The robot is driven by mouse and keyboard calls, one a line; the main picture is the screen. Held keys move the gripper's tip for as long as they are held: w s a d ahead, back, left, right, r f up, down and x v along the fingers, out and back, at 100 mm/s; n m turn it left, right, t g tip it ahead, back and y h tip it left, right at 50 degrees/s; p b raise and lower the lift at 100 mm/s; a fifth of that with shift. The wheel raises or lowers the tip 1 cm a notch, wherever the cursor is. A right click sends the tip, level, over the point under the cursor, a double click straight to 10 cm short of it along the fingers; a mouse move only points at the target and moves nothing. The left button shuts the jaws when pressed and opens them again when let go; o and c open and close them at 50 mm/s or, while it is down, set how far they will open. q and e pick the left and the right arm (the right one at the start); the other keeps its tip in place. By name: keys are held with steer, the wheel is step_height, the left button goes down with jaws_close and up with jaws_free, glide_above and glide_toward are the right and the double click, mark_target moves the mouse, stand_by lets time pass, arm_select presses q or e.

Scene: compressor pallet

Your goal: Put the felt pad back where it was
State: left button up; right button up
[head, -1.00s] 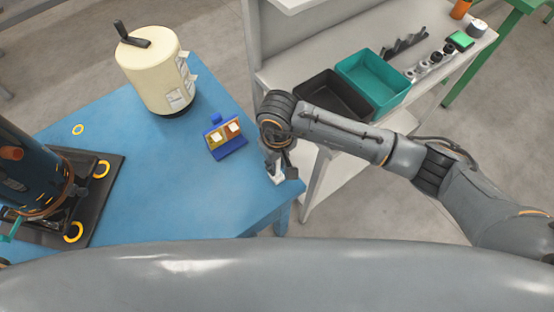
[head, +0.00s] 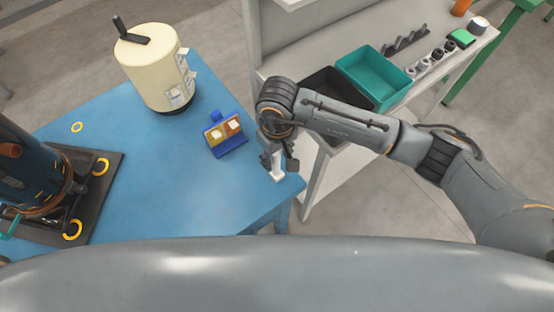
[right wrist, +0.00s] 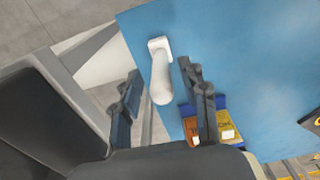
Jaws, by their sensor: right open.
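A white piece (head: 277,174) with a rounded stem and a flat square foot stands at the right corner of the blue table (head: 200,200). In the right wrist view the white piece (right wrist: 161,80) lies between my fingers, with a gap on both sides. My right gripper (head: 279,163) is open above it; the open fingers also show in the right wrist view (right wrist: 160,70). I cannot make out anything that is surely the felt pad. My left gripper is out of view.
A blue holder (head: 230,149) with orange and brown panels is left of my gripper. A cream canister (head: 150,75) stands behind. A dark machine on a black base (head: 108,160) is at left. A black bin (head: 325,82) and teal bin (head: 374,80) sit on the grey bench. The table middle is clear.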

step_height(320, 180, up, 9)
steer(key=shift+r+b, duration=0.2)
steer(key=shift+b, duration=0.65)
